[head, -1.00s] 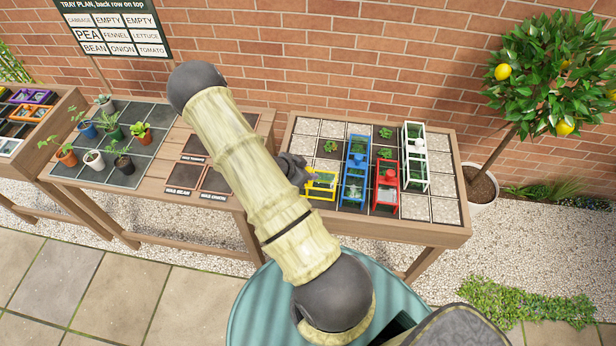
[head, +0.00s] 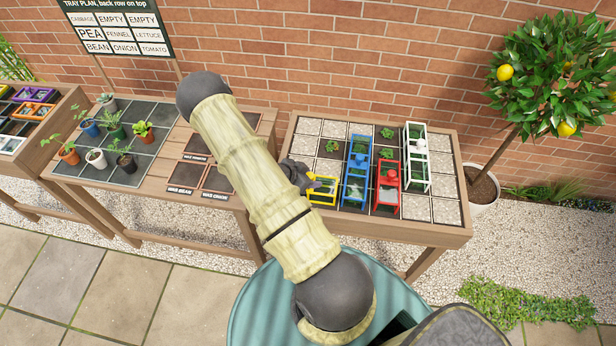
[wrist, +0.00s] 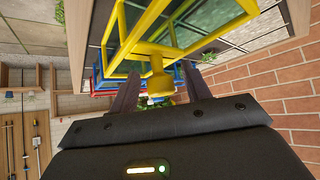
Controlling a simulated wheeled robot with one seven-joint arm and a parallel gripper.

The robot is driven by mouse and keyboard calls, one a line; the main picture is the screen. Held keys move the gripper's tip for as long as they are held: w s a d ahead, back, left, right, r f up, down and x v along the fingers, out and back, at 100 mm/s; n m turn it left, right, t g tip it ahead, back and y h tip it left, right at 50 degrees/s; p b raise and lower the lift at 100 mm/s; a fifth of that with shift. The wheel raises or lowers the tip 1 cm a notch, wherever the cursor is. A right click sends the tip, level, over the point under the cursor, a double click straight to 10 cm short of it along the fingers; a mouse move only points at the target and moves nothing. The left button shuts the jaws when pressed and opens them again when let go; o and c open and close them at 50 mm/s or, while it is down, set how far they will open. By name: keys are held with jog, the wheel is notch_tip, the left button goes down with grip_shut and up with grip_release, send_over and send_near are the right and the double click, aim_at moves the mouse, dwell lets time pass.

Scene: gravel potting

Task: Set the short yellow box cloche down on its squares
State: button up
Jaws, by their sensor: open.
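The short yellow box cloche (head: 323,203) stands at the front left of the grid tray (head: 463,205), left of the blue cloche. It looks upright and appears to rest on the tray; its base contact is hard to make out. My gripper (head: 308,179) is at its upper left side. In the wrist view the yellow cloche (wrist: 190,25) is just beyond the fingers. Its yellow knob (wrist: 160,86) sits between the two open fingers of my gripper (wrist: 160,90), with a gap on each side.
A tall blue cloche (head: 346,190) stands close to the right, then a red cloche (head: 388,200) and a white cloche (head: 416,170). Small green plants stand on some squares. Bare pale squares lie at the right. A potted lemon tree (head: 550,75) stands beyond the tray.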

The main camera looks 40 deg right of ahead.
jog(key=shift+r, duration=0.15)
jog(key=b+v, duration=0.1)
jog(key=v, duration=1.1)
